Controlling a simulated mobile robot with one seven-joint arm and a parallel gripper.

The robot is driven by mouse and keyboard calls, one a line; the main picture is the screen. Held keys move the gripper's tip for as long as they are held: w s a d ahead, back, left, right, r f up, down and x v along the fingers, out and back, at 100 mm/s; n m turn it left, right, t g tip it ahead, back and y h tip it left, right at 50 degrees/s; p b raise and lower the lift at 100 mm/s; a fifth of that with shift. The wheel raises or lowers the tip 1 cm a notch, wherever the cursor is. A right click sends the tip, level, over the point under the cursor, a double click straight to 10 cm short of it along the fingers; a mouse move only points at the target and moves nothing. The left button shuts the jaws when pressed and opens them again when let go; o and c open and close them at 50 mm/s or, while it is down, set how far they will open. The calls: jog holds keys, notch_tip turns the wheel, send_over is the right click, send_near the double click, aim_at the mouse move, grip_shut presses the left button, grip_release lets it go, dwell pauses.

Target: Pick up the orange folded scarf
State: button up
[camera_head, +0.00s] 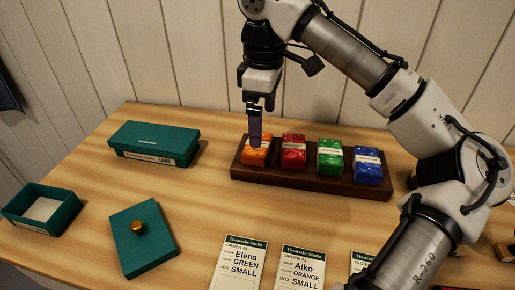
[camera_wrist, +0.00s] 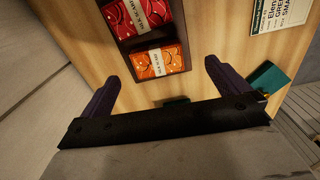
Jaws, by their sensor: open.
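The orange folded scarf (camera_head: 256,155) has a pale paper band and sits at the left end of a dark wooden tray (camera_head: 300,182). My gripper (camera_head: 255,138) is above it, with its fingers pointing down and partly covering the scarf's back in the head view. In the wrist view the orange scarf (camera_wrist: 160,61) lies ahead of and roughly between the two spread dark fingers of my gripper (camera_wrist: 160,82). The fingers are open and hold nothing. I cannot tell the exact height between the fingertips and the scarf.
Red (camera_head: 293,151), green (camera_head: 330,157) and blue (camera_head: 367,166) folded scarves stand to the right in the tray. A closed teal box (camera_head: 153,140), an open teal box (camera_head: 42,210) and a teal lid with a gold knob (camera_head: 145,240) lie left. Order cards (camera_head: 238,264) lie in front.

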aim_at(265, 144)
jog(key=f, duration=0.7)
jog(key=shift+w+d+f, duration=0.1)
jog(key=shift+w+d, duration=0.15)
jog(key=shift+w, duration=0.05)
jog(key=shift+c, duration=0.3)
jog(key=c, duration=0.9)
